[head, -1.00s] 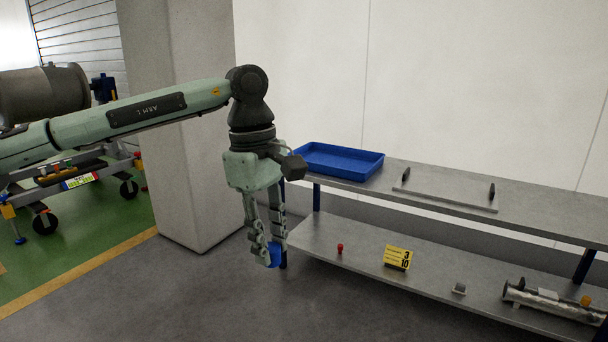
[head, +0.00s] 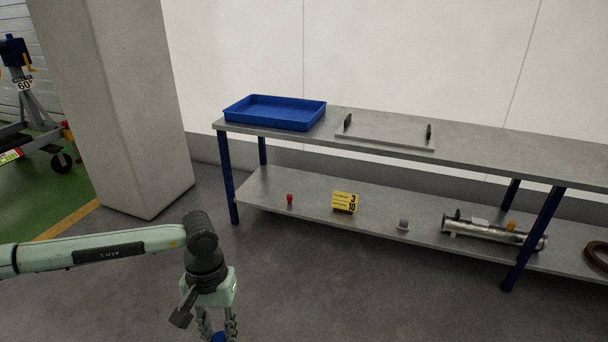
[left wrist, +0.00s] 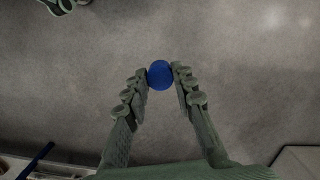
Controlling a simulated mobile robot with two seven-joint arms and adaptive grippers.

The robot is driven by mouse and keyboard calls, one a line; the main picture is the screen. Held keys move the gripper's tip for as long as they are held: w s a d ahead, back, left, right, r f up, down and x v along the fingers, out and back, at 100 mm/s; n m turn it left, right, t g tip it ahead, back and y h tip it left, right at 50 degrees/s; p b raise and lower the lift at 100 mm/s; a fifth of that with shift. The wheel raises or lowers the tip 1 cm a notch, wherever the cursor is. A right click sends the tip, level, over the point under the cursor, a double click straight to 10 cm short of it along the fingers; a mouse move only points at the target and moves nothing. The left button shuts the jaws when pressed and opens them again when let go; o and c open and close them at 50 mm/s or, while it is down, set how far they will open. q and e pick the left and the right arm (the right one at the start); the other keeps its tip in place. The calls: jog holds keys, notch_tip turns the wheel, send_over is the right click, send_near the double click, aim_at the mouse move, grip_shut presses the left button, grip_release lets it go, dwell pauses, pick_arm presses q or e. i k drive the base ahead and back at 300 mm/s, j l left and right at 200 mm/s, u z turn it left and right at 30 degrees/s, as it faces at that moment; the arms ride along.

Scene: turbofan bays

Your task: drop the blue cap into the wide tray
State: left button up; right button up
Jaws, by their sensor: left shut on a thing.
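The blue cap (left wrist: 160,75) is round and sits between the fingertips of my left gripper (left wrist: 159,77) in the left wrist view. The gripper is shut on it. In the head view my left gripper (head: 218,335) points down near the bottom edge, with only a bit of the blue cap showing at the frame's edge. The wide blue tray (head: 275,121) stands on the left end of the bench's top shelf, up and to the right of the gripper, well apart from it. The tray looks empty.
The grey bench (head: 480,152) has blue legs. A plate with two black handles (head: 385,138) lies right of the tray. A pillar (head: 120,110) stands at left. Open floor lies before the bench.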

aim_at(272, 115)
jog(key=i+j+z, duration=0.25)
jog(key=z, duration=0.15)
jog(key=i+j+z, duration=0.35)
jog(key=i+j, duration=0.2)
jog(key=j, duration=0.15)
jog(key=i+j+z, duration=0.1)
jog(key=i+j, duration=0.35)
jog(key=j, duration=0.25)
jog(key=i+j+z, duration=0.1)
jog(key=j, duration=0.3)
jog(key=i+j, duration=0.25)
jog(key=i+j+z, duration=0.05)
jog(key=j, duration=0.05)
